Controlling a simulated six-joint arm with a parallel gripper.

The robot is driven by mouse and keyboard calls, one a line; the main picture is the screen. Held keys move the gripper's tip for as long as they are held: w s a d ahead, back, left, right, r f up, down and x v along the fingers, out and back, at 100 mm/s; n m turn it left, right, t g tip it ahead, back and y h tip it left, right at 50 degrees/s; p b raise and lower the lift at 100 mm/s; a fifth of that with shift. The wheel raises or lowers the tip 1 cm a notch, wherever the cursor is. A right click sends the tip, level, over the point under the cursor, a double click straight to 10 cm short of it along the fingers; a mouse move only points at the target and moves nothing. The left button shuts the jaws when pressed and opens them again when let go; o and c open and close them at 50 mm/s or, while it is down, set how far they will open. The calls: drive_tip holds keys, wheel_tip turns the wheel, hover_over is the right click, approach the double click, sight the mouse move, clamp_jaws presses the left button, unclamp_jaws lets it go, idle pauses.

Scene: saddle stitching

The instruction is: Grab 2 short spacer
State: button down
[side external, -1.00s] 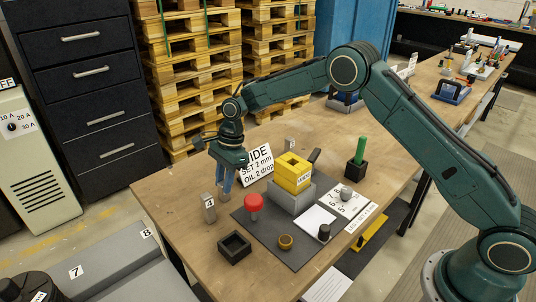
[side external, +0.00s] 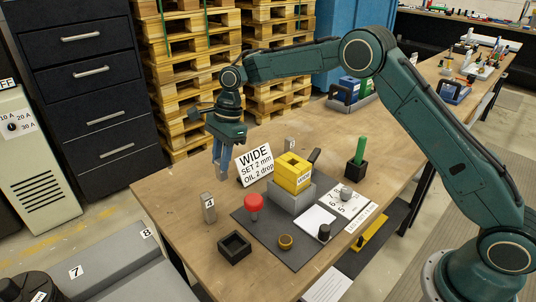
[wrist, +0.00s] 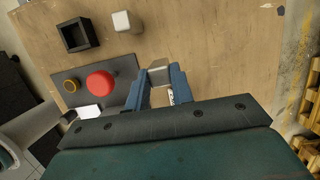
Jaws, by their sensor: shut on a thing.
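My gripper (side external: 222,174) is shut on a small grey block, the short spacer (wrist: 158,76), above the bare wood at the left of the table. In the wrist view the spacer sits between the two blue fingers, with part of a white label showing; its mark is not clear. In the side view the fingers mostly hide it. A similar grey block marked 4 (side external: 209,208) stands upright on the wood, nearer the front, apart from the gripper. It also shows in the wrist view (wrist: 122,21).
A WIDE sign (side external: 256,165) stands just right of my gripper. A dark mat (side external: 285,253) carries a red knob (side external: 253,202), a yellow block (side external: 293,172) on a grey base and a brass ring (side external: 285,242). A black open box (side external: 234,246) is in front.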

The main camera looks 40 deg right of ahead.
drive_tip(key=shift+r, duration=1.3)
